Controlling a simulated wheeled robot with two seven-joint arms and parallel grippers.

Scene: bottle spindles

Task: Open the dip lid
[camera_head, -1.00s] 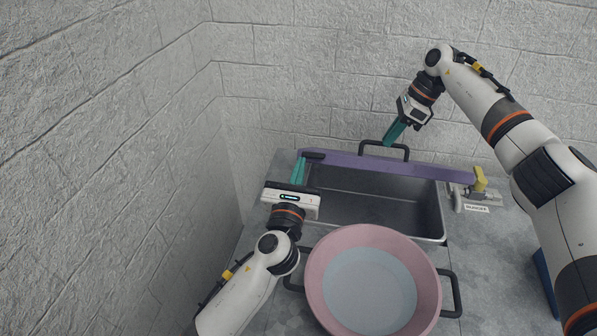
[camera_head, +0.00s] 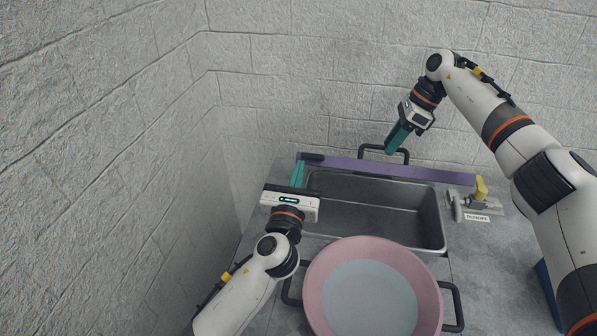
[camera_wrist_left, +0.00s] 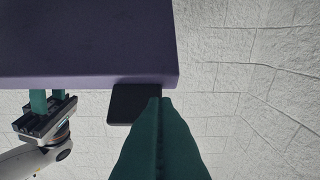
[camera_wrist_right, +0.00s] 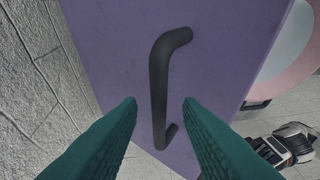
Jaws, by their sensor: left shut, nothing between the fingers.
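The purple lid (camera_head: 400,170) stands raised, about upright, along the far side of the metal basin (camera_head: 370,215), whose inside shows. A black bar handle (camera_head: 384,147) is on its far face. My left gripper (camera_head: 298,173) is shut and empty at the lid's left end, with its tips by a black tab (camera_wrist_left: 130,104); I cannot tell if they touch. My right gripper (camera_head: 396,138) is behind the lid. In the right wrist view its fingers are spread, with the handle (camera_wrist_right: 159,90) showing between them; no grip on it shows.
A pink bowl (camera_head: 320,275) with a pale blue inside stands in front of the basin, with dark handles at its sides. A tap with a yellow lever (camera_head: 481,188) and a label is right of the basin. Stone walls (camera_head: 300,80) close off the back and left.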

